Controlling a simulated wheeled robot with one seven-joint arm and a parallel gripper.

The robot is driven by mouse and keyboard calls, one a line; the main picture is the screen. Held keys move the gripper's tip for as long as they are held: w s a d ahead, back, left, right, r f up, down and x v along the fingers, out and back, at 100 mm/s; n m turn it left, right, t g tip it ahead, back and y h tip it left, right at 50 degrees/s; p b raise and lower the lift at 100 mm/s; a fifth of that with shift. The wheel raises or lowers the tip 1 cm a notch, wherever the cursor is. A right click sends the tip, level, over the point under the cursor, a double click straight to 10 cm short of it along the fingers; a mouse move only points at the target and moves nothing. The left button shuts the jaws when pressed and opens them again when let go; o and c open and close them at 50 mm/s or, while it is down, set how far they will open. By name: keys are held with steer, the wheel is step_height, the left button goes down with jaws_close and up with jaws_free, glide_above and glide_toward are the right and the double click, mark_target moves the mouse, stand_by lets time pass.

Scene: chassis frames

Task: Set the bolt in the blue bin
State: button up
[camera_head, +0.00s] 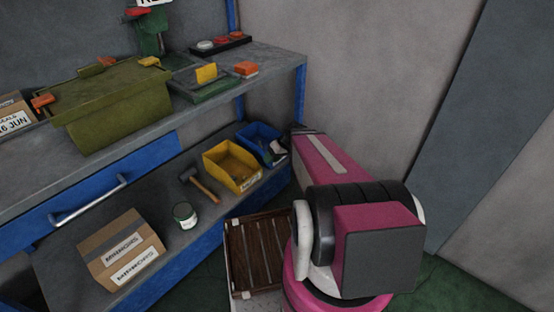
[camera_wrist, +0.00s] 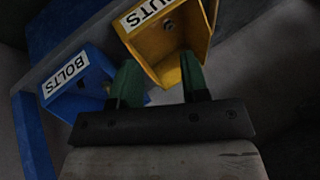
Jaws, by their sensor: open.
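The blue bin (camera_head: 259,137) stands on the lower shelf near its right end, right of the yellow bin. In the wrist view the blue bin (camera_wrist: 93,62), labelled BOLTS, is tilted at the left. My gripper (camera_wrist: 161,78) has two green fingers spread apart, with no object clearly held between them. Its fingers overlap the edges of both bins in the picture. In the head view my arm hides most of the gripper, beside the blue bin. I cannot pick out the bolt for certain; a small dark item (camera_wrist: 168,25) shows inside the yellow bin.
The yellow bin (camera_head: 218,159) touches or nearly touches the blue bin. The upper shelf (camera_head: 200,118) overhangs. A wooden crate (camera_head: 232,262) is below.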

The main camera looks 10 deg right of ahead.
steer(key=s+r+m+g+h, duration=0.1)
steer(key=s+r+m+h, duration=0.4)
steer(key=s+r+h, duration=0.1)
steer(key=shift+s+d+r+h, duration=0.15)
steer(key=shift+s+r+h, duration=0.25)
steer(key=shift+s, duration=0.8)
